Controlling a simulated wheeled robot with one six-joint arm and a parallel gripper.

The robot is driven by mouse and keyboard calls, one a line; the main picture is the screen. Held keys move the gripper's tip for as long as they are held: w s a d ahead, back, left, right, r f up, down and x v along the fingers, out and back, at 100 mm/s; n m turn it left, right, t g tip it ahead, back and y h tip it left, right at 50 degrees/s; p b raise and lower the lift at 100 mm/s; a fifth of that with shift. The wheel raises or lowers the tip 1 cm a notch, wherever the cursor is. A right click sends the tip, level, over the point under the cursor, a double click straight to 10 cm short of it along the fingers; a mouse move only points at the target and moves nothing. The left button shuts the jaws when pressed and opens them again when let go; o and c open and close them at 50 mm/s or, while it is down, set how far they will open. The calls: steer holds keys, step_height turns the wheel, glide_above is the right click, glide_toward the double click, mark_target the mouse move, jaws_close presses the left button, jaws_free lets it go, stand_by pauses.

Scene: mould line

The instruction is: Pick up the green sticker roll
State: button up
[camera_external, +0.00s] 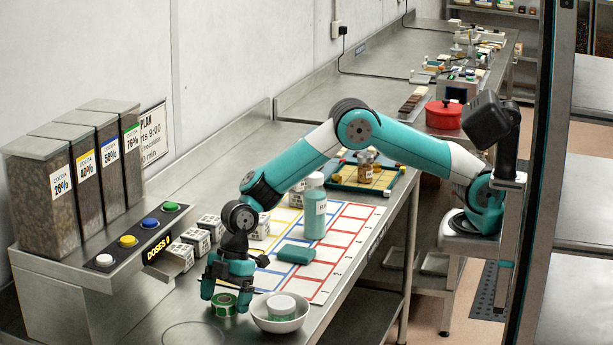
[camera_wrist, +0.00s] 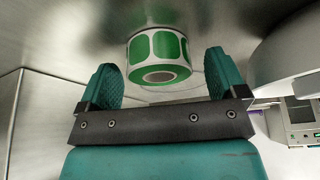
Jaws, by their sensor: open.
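The green sticker roll (camera_external: 224,304) is a small roll with green labels on a white backing and a brown core. It lies on the steel table just left of a white bowl. In the wrist view the roll (camera_wrist: 158,58) shows between and just beyond my fingertips. My gripper (camera_external: 222,291) is open and low over the roll, with its fingers pointing down. In the wrist view my gripper's (camera_wrist: 166,75) two teal fingers are spread wide, one to each side of the roll. I cannot tell whether either finger touches it.
The white bowl (camera_external: 280,322) with a round container in it stands close right of my gripper; its edge shows in the wrist view (camera_wrist: 290,55). A teal block (camera_external: 296,254) and a teal bottle (camera_external: 314,212) are behind. The dispenser ledge (camera_external: 105,262) stands left.

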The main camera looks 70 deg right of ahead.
steer(key=c, duration=1)
steer(key=shift+r, duration=0.15)
